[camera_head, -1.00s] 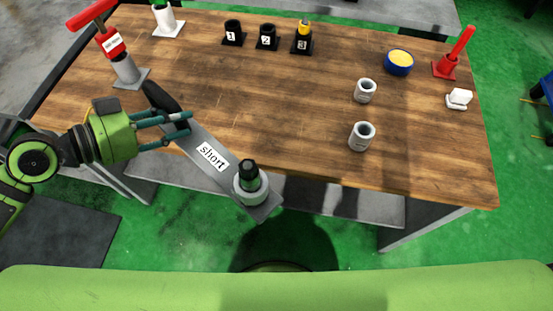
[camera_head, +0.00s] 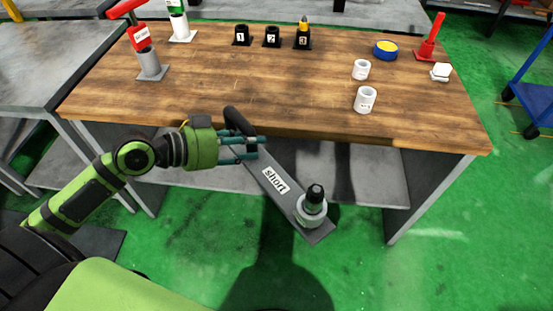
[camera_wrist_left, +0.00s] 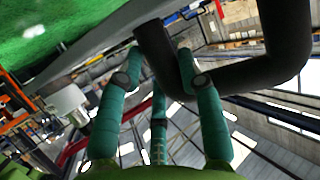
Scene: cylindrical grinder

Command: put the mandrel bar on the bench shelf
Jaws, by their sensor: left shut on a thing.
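The mandrel bar (camera_head: 262,168) is a flat grey bar with a "short" label. It has a black handle (camera_head: 238,122) at one end and a dark upright peg inside a pale ring (camera_head: 311,208) at the other. My left gripper (camera_head: 254,148) is shut on the handle, whose bent black grip (camera_wrist_left: 275,75) also shows in the left wrist view. The bar hangs in the air at the bench's front edge, its ring end toward me. The grey bench shelf (camera_head: 375,180) lies under the bench top, partly hidden by the bar. My right gripper is not in view.
The wooden bench top (camera_head: 300,95) holds two pale sleeves (camera_head: 366,99), numbered black holders (camera_head: 272,37), a blue bowl (camera_head: 386,50), a red peg (camera_head: 431,38) and a red-headed tool (camera_head: 139,37). A grey table (camera_head: 40,85) stands at left. The shelf's visible right part is bare.

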